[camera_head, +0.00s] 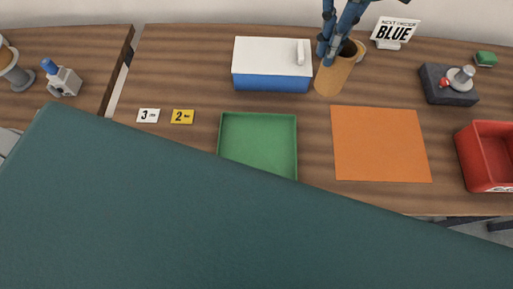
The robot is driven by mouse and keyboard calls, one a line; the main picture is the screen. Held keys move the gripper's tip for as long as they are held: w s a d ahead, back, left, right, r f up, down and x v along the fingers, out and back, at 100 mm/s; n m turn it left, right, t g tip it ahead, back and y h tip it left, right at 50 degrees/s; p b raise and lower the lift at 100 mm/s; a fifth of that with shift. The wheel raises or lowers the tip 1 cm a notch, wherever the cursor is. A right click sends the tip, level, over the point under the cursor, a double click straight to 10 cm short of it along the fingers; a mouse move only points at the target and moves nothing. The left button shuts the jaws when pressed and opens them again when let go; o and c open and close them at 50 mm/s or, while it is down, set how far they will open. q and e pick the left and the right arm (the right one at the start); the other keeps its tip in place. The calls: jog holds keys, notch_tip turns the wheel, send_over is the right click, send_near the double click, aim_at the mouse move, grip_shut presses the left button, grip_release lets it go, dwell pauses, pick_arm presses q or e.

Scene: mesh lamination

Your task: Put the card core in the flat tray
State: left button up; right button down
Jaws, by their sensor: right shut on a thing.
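The card core (333,80) is a tan, hollow tube, slightly tilted, right of the blue and white box. My right gripper (331,52), dark blue, comes down from the top edge and is shut on the core's upper rim. Whether the core touches the table cannot be told. The flat tray (221,140) is green, low-walled and empty where it shows, left of and nearer than the core. Its near edge is partly hidden by a large dark teal surface close to the camera. My left gripper is not in view.
The blue and white box (271,78) stands behind the tray. An orange mat (380,145) lies right of it. A red bin (484,160), a dark device (447,92) and a BLUE sign (394,33) are on the right. Number cards (182,117) lie left of the tray.

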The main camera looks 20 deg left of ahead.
jog(key=s+a+r+m+b, duration=0.1)
jog(key=s+a+m, duration=0.2)
jog(key=a+m, duration=0.45)
jog(key=s+a+r+m+b, duration=0.1)
jog(key=s+a+m, duration=0.3)
jog(key=m, duration=0.6)
pick_arm(q)
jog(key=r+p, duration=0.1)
jog(key=p, duration=0.1)
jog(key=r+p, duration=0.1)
jog(key=p, duration=0.1)
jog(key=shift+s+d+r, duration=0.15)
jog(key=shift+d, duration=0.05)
pick_arm(e)
notch_tip(320, 180, down, 20)
jog(key=shift+w, duration=0.25)
jog(key=shift+d+f, duration=0.1)
jog(key=shift+f, duration=0.05)
jog(key=shift+f, duration=0.15)
jog(key=c, duration=1.9)
grip_release()
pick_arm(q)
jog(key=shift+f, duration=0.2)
